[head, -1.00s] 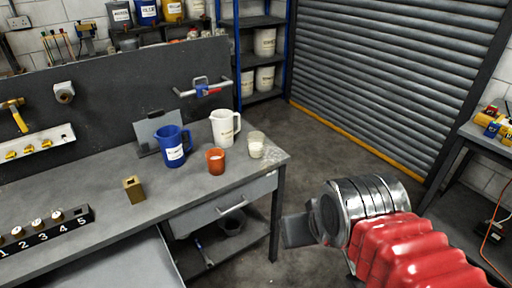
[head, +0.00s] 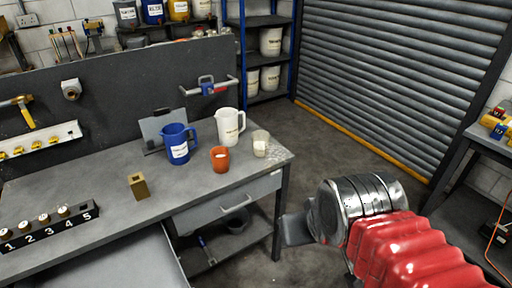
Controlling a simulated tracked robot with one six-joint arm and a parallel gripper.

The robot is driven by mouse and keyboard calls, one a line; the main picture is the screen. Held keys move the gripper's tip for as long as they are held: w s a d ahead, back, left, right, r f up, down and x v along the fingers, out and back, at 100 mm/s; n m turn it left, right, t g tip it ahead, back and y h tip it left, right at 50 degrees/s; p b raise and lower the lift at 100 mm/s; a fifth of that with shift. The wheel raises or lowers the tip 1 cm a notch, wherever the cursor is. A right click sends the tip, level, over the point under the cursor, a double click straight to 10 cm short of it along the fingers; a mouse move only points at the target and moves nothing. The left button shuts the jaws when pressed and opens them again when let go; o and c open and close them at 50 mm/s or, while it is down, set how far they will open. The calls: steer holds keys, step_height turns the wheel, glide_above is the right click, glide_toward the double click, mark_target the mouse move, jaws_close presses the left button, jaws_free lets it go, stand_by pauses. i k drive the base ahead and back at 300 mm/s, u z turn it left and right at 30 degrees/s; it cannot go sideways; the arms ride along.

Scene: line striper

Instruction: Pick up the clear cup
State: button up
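The clear cup (head: 260,144) stands upright near the right end of the grey workbench (head: 105,205). It looks translucent, with pale contents or a pale label inside its outline. It is beside a white jug (head: 229,126) and an orange cup (head: 220,158). My gripper (head: 290,230) is at the lower right, off the bench's right end and in front of it, apart from the clear cup. Only a dark grey part of it shows beyond the metal wrist, so its fingers cannot be made out.
A blue jug (head: 178,146) stands left of the orange cup. A brass block (head: 138,186) and a numbered rack (head: 48,226) are further left. The floor (head: 345,150) right of the bench is clear up to the roller shutter (head: 400,80). Another table (head: 480,140) is at the right edge.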

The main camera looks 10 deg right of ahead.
mark_target(261, 144)
steer(key=u, duration=4.25)
steer(key=k, duration=1.2)
